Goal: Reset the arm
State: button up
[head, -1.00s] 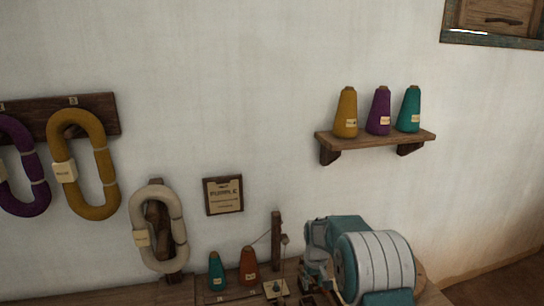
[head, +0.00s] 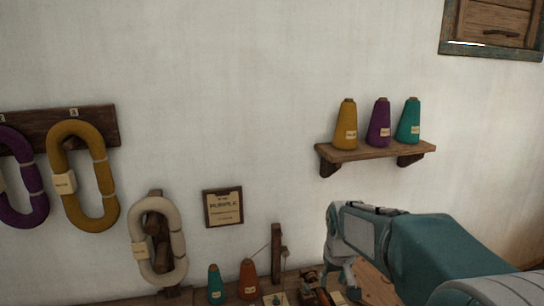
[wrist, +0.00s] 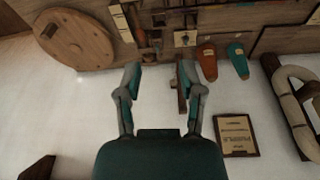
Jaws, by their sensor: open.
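My gripper (wrist: 160,75) is open in the wrist view, with its two fingers apart and nothing between them. Beyond the fingertips are the wall and the edge of a wooden bench (wrist: 230,16), which appear upside down. In the head view my arm reaches in from the lower right, and my gripper (head: 338,262) is beside the bench's small tools, below the wall shelf. The fingers are partly hidden there by the wrist.
A shelf (head: 375,151) holds yellow, purple and teal yarn cones. Yarn hanks, including a yellow one (head: 101,178), hang at left. A framed sign (head: 223,207) is on the wall. Teal (head: 215,285) and orange (head: 248,280) cones stand on the bench. A round wooden disc (wrist: 73,40) is near the gripper.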

jog(key=s+r+m+t, duration=0.1)
jog(key=s+r, duration=0.1)
jog(key=s, duration=1)
jog(key=s+d+r+t, duration=0.1)
jog(key=s+r+t, duration=0.1)
jog(key=s, duration=1)
jog(key=shift+s+d+r+m, duration=0.15)
jog(key=shift+s+r+m, duration=0.2)
jog(key=shift+r, duration=0.45)
